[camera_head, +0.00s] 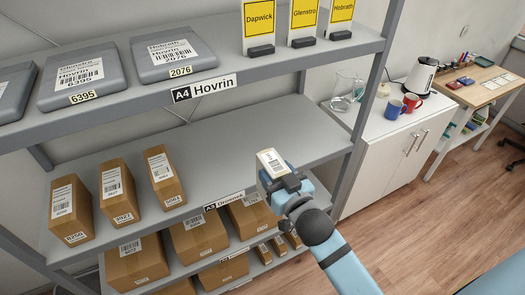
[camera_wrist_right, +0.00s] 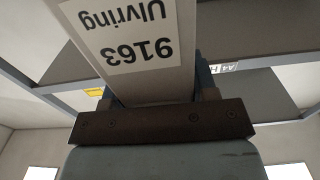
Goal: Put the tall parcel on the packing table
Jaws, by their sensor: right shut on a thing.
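My right gripper (camera_head: 272,180) is shut on a pale parcel (camera_head: 271,161) with a white label on its top, held in front of the middle shelf's right end. In the right wrist view the parcel (camera_wrist_right: 185,70) fills the top middle, and its label reads 9163 Ulvring upside down. Its full height cannot be told. A light wood-topped table (camera_head: 487,93) stands at the far right with small items on it; whether it is the packing table is not clear. My left gripper is out of view.
The shelf rack (camera_head: 240,150) holds grey flat cases (camera_head: 172,55) above, three upright brown boxes (camera_head: 115,190) on the middle shelf and several brown boxes (camera_head: 200,235) below. A white cabinet (camera_head: 385,160) bears mugs (camera_head: 411,101), a jug and a kettle.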

